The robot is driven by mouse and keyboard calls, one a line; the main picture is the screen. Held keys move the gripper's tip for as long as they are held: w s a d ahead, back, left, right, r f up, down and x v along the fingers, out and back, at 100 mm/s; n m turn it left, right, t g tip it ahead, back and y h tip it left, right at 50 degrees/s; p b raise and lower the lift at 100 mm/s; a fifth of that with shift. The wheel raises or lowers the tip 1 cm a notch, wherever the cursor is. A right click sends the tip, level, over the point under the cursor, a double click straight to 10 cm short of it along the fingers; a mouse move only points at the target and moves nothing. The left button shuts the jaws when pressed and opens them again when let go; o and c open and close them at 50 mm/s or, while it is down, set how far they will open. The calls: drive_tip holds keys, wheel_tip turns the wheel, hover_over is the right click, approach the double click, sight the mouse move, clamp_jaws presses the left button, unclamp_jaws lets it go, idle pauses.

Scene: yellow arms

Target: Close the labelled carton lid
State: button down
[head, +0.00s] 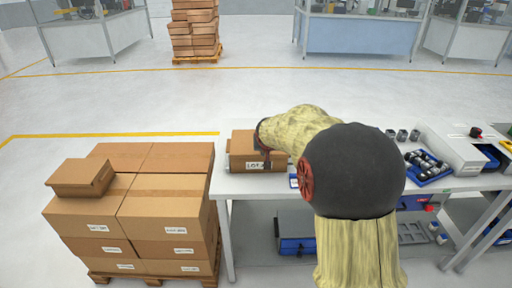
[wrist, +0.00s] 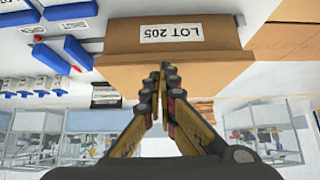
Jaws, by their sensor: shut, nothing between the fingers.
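The brown carton (head: 243,153) stands on the grey worktable, with a white lot label on its front. In the wrist view, which is upside down, its label face (wrist: 130,32) reads LOT 205. A lighter brown panel (wrist: 125,77), which looks like the lid, adjoins that face. My gripper (wrist: 166,68) is shut and empty, its fingertips together over this panel. I cannot tell whether they touch it. In the head view my gripper (head: 266,155) is at the carton's right part and my arm hides that side. How far down the lid lies is unclear.
Stacked cartons (head: 145,205) on a pallet stand left of the table (head: 228,187), with a smaller carton (head: 82,177) on top. A blue tray of metal parts (head: 428,167) and a grey-white box (head: 452,148) are on the table's right. Open floor lies behind.

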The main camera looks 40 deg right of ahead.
drive_tip(key=shift+s+f+b, duration=0.15)
drive_tip(key=shift+f+b, duration=0.6)
drive_tip(key=shift+f, duration=0.6)
drive_tip(key=shift+a+f, duration=0.1)
drive_tip(key=shift+w+d+f, duration=0.25)
drive_tip(key=shift+w, duration=0.05)
drive_tip(key=shift+r, duration=0.15)
wheel_tip(320, 180, up, 5)
drive_tip(key=p, duration=0.3)
drive_tip(key=s+a+f+b, duration=0.1)
drive_tip(key=s+a+f, duration=0.3)
drive_tip(key=s, duration=0.4)
drive_tip(key=shift+a+f, duration=0.2)
drive_tip(key=shift+a, duration=0.55)
